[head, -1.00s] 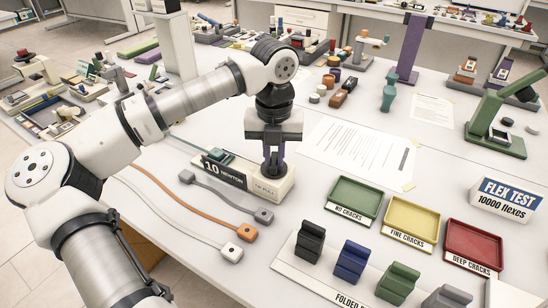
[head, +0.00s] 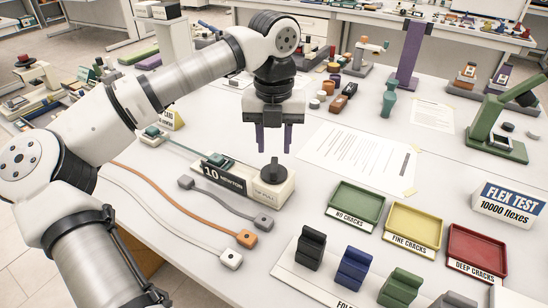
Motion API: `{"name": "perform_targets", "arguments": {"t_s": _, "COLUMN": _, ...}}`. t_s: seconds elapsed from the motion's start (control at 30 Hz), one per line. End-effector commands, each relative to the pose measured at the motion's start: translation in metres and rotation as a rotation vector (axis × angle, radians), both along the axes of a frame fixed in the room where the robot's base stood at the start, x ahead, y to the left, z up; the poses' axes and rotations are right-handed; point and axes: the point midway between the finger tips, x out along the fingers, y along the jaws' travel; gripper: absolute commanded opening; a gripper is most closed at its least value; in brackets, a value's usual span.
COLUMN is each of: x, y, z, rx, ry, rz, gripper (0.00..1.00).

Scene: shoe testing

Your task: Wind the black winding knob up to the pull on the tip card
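The black winding knob (head: 270,172) stands on top of the right end of a cream block (head: 282,194) lettered "TIP PULL". A dark sign on the block's front reads "10 NEWTON" (head: 224,175). The fingertips are clear of the knob.
Grey, orange and white cords with small end blocks (head: 246,239) lie in front of the block. Green (head: 330,221), yellow (head: 387,238) and red (head: 450,262) trays stand to the right. Folded samples (head: 352,270) stand in front. A printed sheet (head: 325,150) lies flat behind the trays.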

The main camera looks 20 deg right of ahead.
Motion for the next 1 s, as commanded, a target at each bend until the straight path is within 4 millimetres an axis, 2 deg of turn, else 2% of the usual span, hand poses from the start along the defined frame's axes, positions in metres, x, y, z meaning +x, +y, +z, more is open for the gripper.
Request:
{"name": "perform_targets", "arguments": {"t_s": 0.2, "x": 0.000, "y": -0.001, "z": 0.050, "rx": 0.000, "ry": -0.003, "rz": 0.000, "gripper": 0.36}}
{"name": "perform_targets", "arguments": {"t_s": 0.4, "x": 0.000, "y": 0.000, "z": 0.079, "rx": 0.001, "ry": -0.001, "rz": 0.000, "gripper": 0.36}}
{"name": "perform_targets", "arguments": {"t_s": 0.6, "x": 0.000, "y": 0.000, "z": 0.089, "rx": 0.000, "ry": 0.000, "rz": -0.002, "gripper": 0.36}}
{"name": "perform_targets", "arguments": {"t_s": 1.0, "x": 0.000, "y": 0.000, "z": 0.088, "rx": -0.001, "ry": 0.000, "rz": -0.002, "gripper": 0.36}}
